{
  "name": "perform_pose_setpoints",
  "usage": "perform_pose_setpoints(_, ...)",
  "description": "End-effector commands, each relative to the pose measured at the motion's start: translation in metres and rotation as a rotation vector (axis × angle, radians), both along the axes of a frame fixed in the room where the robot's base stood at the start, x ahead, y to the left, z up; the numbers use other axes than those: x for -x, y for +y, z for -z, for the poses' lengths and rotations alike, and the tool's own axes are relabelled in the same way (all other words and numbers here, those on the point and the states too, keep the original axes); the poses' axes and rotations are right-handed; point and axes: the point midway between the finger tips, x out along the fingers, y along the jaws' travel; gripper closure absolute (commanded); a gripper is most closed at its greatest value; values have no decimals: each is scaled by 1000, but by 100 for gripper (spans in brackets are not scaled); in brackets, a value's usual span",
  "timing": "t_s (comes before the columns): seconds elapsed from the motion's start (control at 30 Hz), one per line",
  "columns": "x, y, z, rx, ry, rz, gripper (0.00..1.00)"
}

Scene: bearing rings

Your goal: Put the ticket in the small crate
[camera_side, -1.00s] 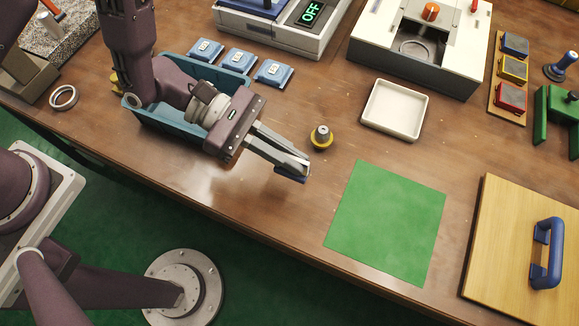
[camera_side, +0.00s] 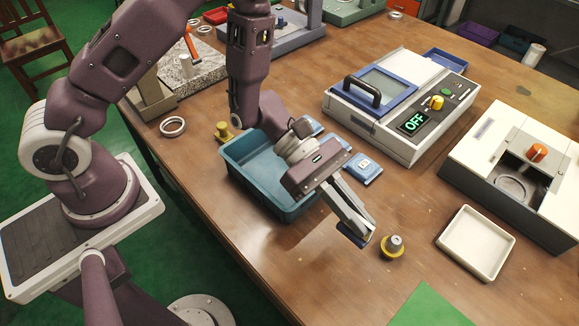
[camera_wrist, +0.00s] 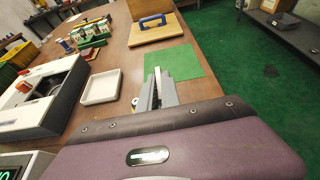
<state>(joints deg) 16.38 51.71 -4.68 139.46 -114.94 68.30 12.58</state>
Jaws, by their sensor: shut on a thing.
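My gripper (camera_side: 358,236) is shut on a thin dark blue piece (camera_side: 350,235), which looks like the ticket. Only its edge shows below the fingertips, and its face is hidden. The gripper is above the wooden table, beside a small knob with a yellow base (camera_side: 392,247). The teal crate (camera_side: 235,167), which I take for the small crate, stands behind my gripper, partly covered by my wrist. Its visible inside looks empty. In the wrist view the fingers (camera_wrist: 157,88) point toward the green mat, and the blue piece cannot be made out.
Blue numbered tiles (camera_side: 364,169) lie beside the crate. A white tray (camera_side: 476,243), a machine reading OFF (camera_side: 385,125) and a white box with an orange knob (camera_side: 520,165) stand to the right. The green mat (camera_side: 432,308) is flat and bare. A metal ring (camera_side: 172,127) lies left.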

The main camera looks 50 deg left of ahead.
Motion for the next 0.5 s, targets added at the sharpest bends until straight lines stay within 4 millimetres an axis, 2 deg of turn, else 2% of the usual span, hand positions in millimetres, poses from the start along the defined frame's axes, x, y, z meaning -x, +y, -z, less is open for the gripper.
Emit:
perform_pose_setpoints(0.03, -16, 21, -2, -1, -6, -15, 100)
perform_pose_setpoints(0.1, -32, 53, -4, -2, -5, -16, 100)
perform_pose_setpoints(0.2, -44, 103, -4, -3, -2, -14, 100)
perform_pose_setpoints(0.3, -45, 146, -2, -2, 1, -8, 100)
perform_pose_setpoints(0.4, -42, 173, 0, 0, 0, 1, 100)
perform_pose_setpoints(0.5, -39, 183, 10, 2, 5, 7, 100)
